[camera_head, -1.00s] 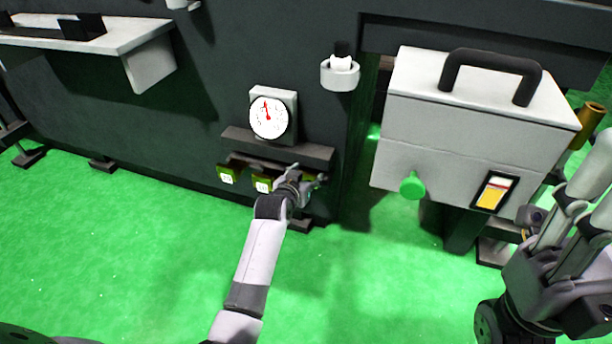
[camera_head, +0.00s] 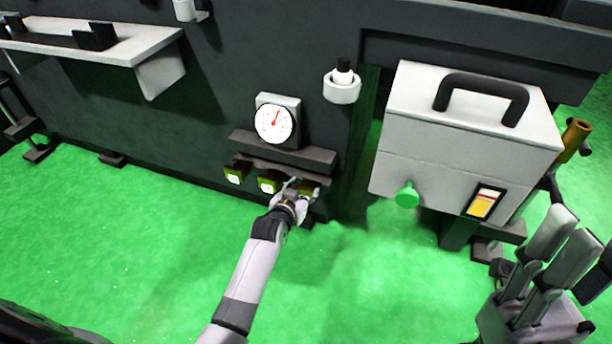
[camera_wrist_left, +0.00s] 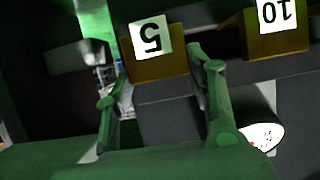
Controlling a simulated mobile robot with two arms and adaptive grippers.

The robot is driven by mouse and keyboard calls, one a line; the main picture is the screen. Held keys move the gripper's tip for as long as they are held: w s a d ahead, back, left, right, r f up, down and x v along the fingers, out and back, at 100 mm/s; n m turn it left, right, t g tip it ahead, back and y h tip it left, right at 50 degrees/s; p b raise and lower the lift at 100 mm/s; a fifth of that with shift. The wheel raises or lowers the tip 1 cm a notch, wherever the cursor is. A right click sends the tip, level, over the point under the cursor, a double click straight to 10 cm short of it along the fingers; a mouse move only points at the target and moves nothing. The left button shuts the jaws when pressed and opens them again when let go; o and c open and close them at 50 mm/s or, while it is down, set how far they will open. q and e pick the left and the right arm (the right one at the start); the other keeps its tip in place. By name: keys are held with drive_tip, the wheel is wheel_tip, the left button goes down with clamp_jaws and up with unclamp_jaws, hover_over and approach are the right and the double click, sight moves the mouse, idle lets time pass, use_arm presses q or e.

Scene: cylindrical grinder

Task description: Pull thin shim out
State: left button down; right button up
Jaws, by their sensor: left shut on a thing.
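The thin shim is the olive-yellow block labelled 5 (camera_wrist_left: 155,66), at the right end of the row under the dial gauge. In the head view this right block (camera_head: 308,188) is partly hidden by my left gripper (camera_head: 298,187). In the left wrist view the left gripper (camera_wrist_left: 155,92) has one finger on each side of the block and is shut on it. The label appears upside down there. Whether the block still touches its slot is unclear. My right gripper (camera_head: 562,245) is at the lower right, fingers extended and apart, holding nothing visible.
The block labelled 10 (camera_wrist_left: 276,30) sits close beside it; it also shows in the head view (camera_head: 269,184), with another block (camera_head: 236,173) further left. The dial gauge (camera_head: 274,121) stands above on a ledge. A grey box (camera_head: 462,140) with a green knob (camera_head: 407,195) is right. Green floor in front is clear.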

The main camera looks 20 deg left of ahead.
use_arm(q)
drive_tip(key=shift+s+f, duration=0.2)
drive_tip(key=shift+f, duration=0.05)
drive_tip(key=c, duration=1.2)
unclamp_jaws()
drive_tip(key=o, duration=0.3)
drive_tip(key=shift+s+r, duration=0.1)
drive_tip(key=shift+r, duration=0.05)
drive_tip(key=shift+o, duration=0.9)
drive_tip(key=v, duration=1.2)
